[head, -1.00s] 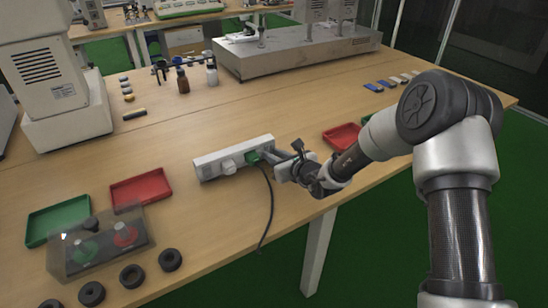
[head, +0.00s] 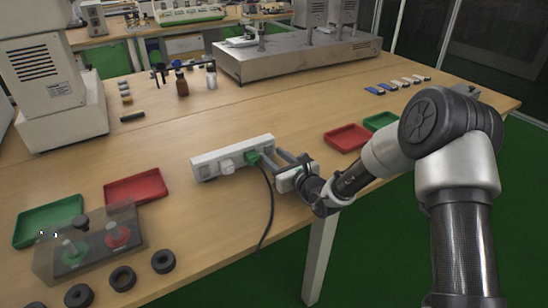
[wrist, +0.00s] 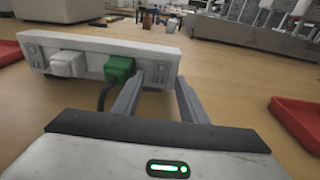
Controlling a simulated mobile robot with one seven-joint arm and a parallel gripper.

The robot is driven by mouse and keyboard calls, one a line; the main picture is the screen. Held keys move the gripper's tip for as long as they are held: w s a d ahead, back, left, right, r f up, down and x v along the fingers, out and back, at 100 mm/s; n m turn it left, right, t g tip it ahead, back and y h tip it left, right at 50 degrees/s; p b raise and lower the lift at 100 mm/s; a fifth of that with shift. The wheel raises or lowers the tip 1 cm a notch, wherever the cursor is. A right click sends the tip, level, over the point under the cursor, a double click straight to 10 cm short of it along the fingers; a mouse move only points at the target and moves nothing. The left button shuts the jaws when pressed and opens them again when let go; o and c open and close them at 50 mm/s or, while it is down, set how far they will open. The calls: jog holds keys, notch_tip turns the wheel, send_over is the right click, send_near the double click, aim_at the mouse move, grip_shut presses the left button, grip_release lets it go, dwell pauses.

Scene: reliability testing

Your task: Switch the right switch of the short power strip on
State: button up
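The short white power strip (head: 205,162) lies on the wooden table, with a white plug (head: 228,167) and a green plug (head: 253,158) in its front face. In the wrist view the strip (wrist: 100,45) spans the upper left, with the green plug (wrist: 119,70) right of the white plug (wrist: 67,64). My gripper (head: 284,157) is at the strip's right end. In the wrist view its two fingers (wrist: 158,92) are apart with nothing between them; the left finger overlaps the strip's right end.
A black cable (head: 271,205) hangs from the green plug over the table's front edge. A red tray (head: 347,138) and a green tray (head: 380,121) lie to the right. A clear-covered box (head: 92,245) and several black rings stand at left.

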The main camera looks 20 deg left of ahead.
jog(key=p+v, duration=0.3)
jog(key=v, duration=1.4)
jog(key=shift+s+d, duration=0.15)
jog(key=shift+s, duration=0.05)
